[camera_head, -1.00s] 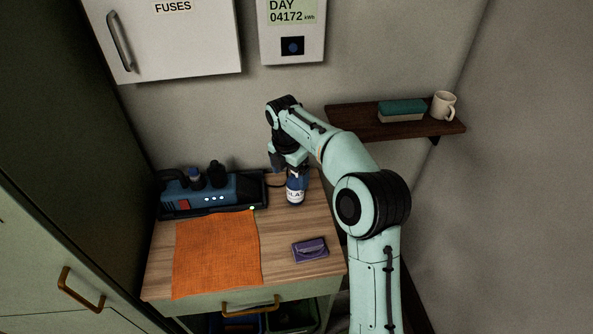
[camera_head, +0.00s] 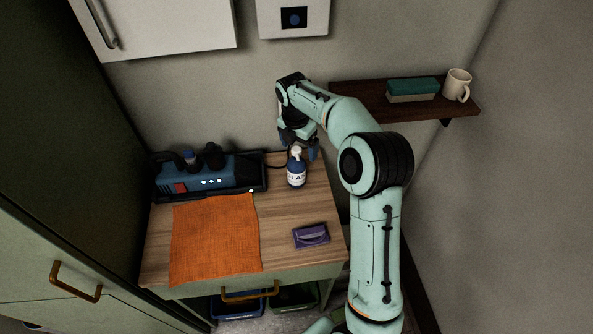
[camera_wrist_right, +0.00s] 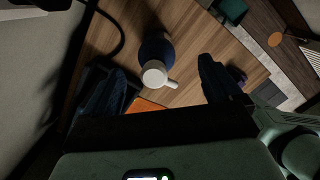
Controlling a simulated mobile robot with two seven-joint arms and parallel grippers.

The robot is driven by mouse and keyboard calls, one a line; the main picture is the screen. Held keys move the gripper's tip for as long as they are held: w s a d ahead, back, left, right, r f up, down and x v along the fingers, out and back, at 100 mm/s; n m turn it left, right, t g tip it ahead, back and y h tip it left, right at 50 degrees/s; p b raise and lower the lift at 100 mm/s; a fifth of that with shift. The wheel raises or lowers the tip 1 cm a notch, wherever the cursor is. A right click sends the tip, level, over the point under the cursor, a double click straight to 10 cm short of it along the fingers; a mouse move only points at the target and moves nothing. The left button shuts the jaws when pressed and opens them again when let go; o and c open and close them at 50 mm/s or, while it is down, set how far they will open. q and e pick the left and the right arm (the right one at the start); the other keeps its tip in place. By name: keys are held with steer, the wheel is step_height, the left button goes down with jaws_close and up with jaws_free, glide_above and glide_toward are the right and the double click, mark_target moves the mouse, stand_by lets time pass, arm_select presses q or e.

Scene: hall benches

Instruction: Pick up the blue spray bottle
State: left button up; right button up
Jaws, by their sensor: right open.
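The blue spray bottle (camera_head: 297,170) stands upright on the wooden bench top near its back right corner. It has a white spray head and a white label. In the right wrist view the bottle (camera_wrist_right: 156,50) shows from above, with its white head (camera_wrist_right: 157,74) toward the camera, between the two fingers but farther out. My right gripper (camera_head: 300,146) is open and empty, just behind and above the bottle. In the right wrist view its dark fingers (camera_wrist_right: 163,85) are wide apart. I cannot tell whether it touches the bottle. My left gripper is not in view.
An orange cloth (camera_head: 215,238) lies on the bench (camera_head: 280,238), left of a purple box-like item (camera_head: 311,235). A blue device (camera_head: 215,174) sits in a dark tray at the back left. A wall shelf (camera_head: 365,98) holds a mug (camera_head: 457,85) and a teal-topped block (camera_head: 412,90).

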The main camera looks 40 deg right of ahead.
mark_target(297, 156)
steer(key=f, duration=0.4)
steer(key=shift+w+a+f, duration=0.15)
steer(key=shift+w+f, duration=0.05)
steer(key=shift+w, duration=0.15)
steer(key=shift+f, duration=0.45)
jaws_close()
steer(key=shift+r, duration=0.1)
